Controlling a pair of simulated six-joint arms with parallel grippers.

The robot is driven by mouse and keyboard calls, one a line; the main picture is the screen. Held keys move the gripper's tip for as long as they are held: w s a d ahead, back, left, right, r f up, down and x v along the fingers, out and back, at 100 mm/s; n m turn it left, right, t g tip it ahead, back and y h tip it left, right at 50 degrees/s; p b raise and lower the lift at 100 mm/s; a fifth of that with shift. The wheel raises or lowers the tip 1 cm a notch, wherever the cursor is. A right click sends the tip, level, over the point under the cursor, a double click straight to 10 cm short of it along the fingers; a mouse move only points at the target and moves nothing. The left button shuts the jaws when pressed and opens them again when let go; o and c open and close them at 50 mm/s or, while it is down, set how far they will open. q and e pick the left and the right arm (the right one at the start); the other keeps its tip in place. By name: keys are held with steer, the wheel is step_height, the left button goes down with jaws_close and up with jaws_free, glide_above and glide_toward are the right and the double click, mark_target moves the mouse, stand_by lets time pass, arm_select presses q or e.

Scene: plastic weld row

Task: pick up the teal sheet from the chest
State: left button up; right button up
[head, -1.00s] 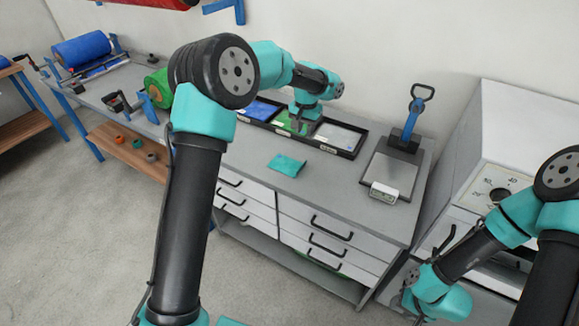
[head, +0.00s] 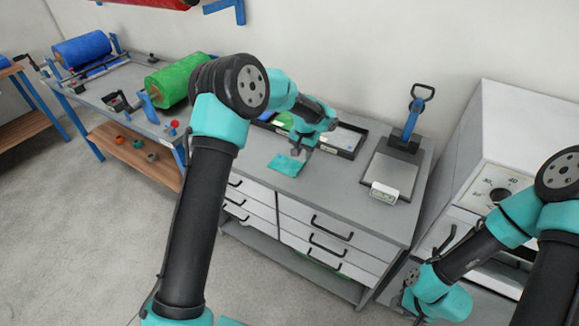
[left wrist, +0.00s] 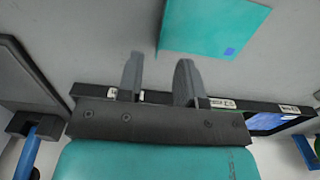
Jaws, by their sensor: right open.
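The teal sheet (head: 287,164) lies flat on top of the grey chest (head: 350,185), near its front left part. In the left wrist view the sheet (left wrist: 213,27) is at the top, beyond my fingertips. My left gripper (head: 301,150) is just above the chest top at the sheet's back right side. The left wrist view shows its two fingers (left wrist: 158,72) apart with nothing between them. My right gripper (head: 408,298) hangs low at the right, in front of the chest, open; its fingers are hard to make out.
A black tray (head: 346,153) with coloured sheets stands behind my left gripper. A white oven-like machine (head: 510,150) is further right. A green roll (head: 178,82) lies on the left bench.

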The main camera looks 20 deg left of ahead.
mark_target(287, 163)
arm_select(q)
steer(key=shift+s+f, duration=0.15)
steer(key=shift+f, duration=2.45)
jaws_close()
